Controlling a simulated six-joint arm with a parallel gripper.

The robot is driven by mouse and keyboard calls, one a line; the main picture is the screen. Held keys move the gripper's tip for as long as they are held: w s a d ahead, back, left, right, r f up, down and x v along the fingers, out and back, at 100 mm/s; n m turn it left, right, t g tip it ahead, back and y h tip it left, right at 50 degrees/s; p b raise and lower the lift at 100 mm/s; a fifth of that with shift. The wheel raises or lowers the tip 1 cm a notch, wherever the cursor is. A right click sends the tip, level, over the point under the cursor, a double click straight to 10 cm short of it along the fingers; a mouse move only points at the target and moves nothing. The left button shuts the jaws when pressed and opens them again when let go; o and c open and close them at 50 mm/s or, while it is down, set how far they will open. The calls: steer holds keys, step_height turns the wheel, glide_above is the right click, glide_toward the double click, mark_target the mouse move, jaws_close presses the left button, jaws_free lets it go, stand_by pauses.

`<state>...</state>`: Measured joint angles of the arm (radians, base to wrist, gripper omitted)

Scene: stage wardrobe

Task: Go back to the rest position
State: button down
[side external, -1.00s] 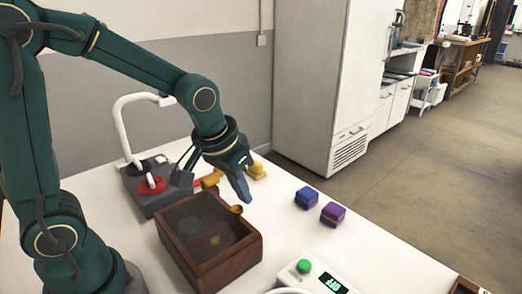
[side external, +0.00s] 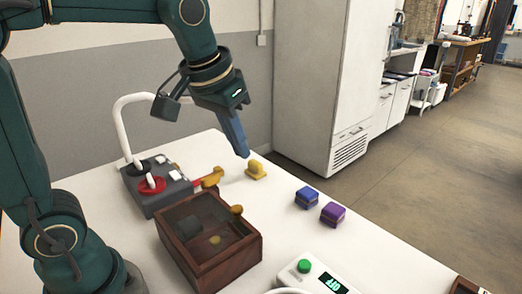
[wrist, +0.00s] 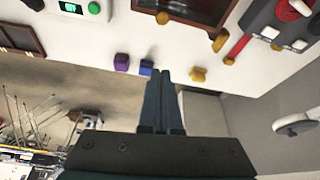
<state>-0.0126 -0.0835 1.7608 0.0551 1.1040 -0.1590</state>
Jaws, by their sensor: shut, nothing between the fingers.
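My gripper (side external: 244,154) is shut and empty. In the side view it hangs above the table's back edge, over the area of the yellow piece (side external: 256,170). In the wrist view my gripper's two fingers (wrist: 166,75) lie together, pointing toward the table. The white table (side external: 310,237) is below it, with clear air between the fingertips and the surface.
A dark wooden box with a see-through lid (side external: 250,248) stands mid-table. Behind it is a grey device with a red ring (side external: 151,186). Blue (side external: 306,197) and purple (side external: 332,213) blocks sit to the right. A green-buttoned display unit (side external: 318,278) is at the front.

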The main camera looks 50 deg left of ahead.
steer(key=s+d+f+m+t, duration=0.1)
steer(key=s+f, duration=0.3)
steer(key=s, duration=0.7)
steer(key=shift+s+d+f+m+h, duration=0.25)
steer(key=shift+s+f+m+h, duration=0.05)
steer(key=shift+s+f+m, duration=0.1)
